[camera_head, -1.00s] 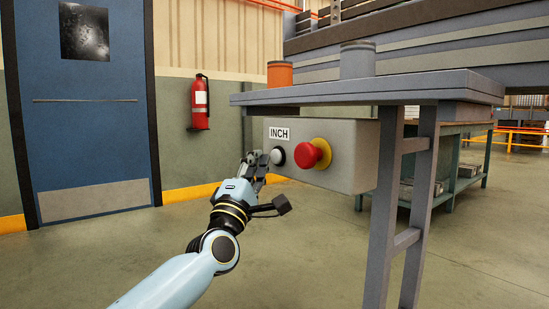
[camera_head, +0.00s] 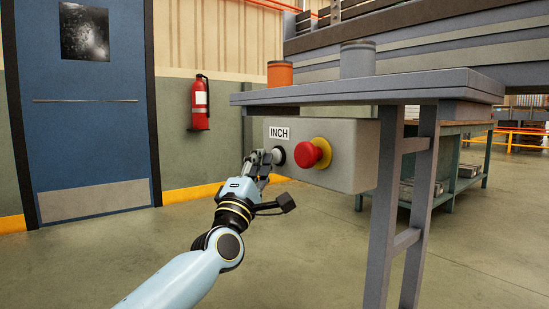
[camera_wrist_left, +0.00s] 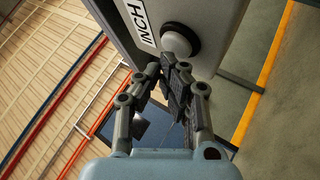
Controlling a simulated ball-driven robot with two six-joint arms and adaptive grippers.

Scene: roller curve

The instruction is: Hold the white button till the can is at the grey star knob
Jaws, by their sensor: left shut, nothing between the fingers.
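The white button (camera_head: 279,156), in a black ring, is on the front of a grey control box under an "INCH" label. In the left wrist view the white button (camera_wrist_left: 177,42) is just beyond my fingertips. My left gripper (camera_head: 267,157) is shut and empty, its tips at the button's left edge in the head view. I cannot tell whether they touch or press it. An orange cylinder (camera_head: 280,75) and a grey cylinder (camera_head: 358,61) stand on the grey tabletop. I cannot tell which is the can, and I cannot make out a star knob. My right gripper is out of view.
A red mushroom button (camera_head: 308,155) on a yellow collar sits right of the white button on the control box (camera_head: 350,160). The tabletop (camera_head: 400,88) overhangs the box. Grey table legs (camera_head: 383,225) stand to the right. The floor in front is clear.

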